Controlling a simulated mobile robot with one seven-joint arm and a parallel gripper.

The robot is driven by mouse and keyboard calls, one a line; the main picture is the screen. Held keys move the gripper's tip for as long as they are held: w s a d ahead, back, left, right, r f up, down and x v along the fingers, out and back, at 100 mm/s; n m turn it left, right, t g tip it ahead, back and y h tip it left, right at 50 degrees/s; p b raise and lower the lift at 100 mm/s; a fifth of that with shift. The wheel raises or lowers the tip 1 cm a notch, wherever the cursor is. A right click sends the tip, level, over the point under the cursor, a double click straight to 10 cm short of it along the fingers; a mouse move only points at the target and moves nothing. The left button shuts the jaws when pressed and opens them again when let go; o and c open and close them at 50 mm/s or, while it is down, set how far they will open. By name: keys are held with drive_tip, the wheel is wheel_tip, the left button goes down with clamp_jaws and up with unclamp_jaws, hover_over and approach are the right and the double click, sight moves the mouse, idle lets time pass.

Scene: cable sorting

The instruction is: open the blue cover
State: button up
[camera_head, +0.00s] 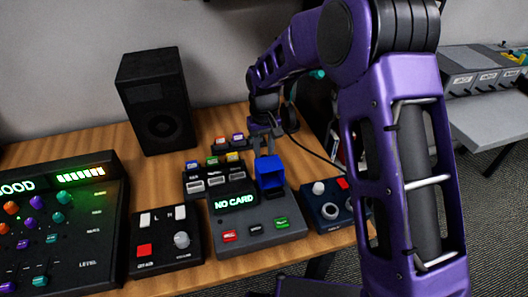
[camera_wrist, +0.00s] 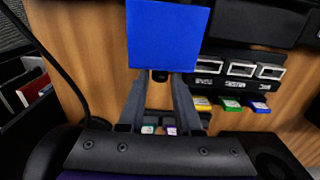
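The blue cover (camera_head: 270,179) sits on the right part of the dark device with the lit "NO CARD" display (camera_head: 235,202). In the wrist view the blue cover (camera_wrist: 168,35) shows as a flat blue square at the top middle. My gripper (camera_head: 263,148) comes down just behind the cover in the head view. In the wrist view my gripper (camera_wrist: 166,76) has its two fingers reaching up to the cover's lower edge, with a gap between them. Whether the tips touch the cover cannot be told. A small dark part shows between the tips.
Card slots with coloured cards (camera_head: 210,172) stand behind the display. A black speaker (camera_head: 156,102) is behind left, a mixer panel (camera_head: 55,225) far left, a switch box (camera_head: 165,240) left of the device, and a joystick box (camera_head: 325,205) right. A black cable (camera_wrist: 55,65) runs nearby.

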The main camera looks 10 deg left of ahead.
clamp_jaws()
idle(1.1)
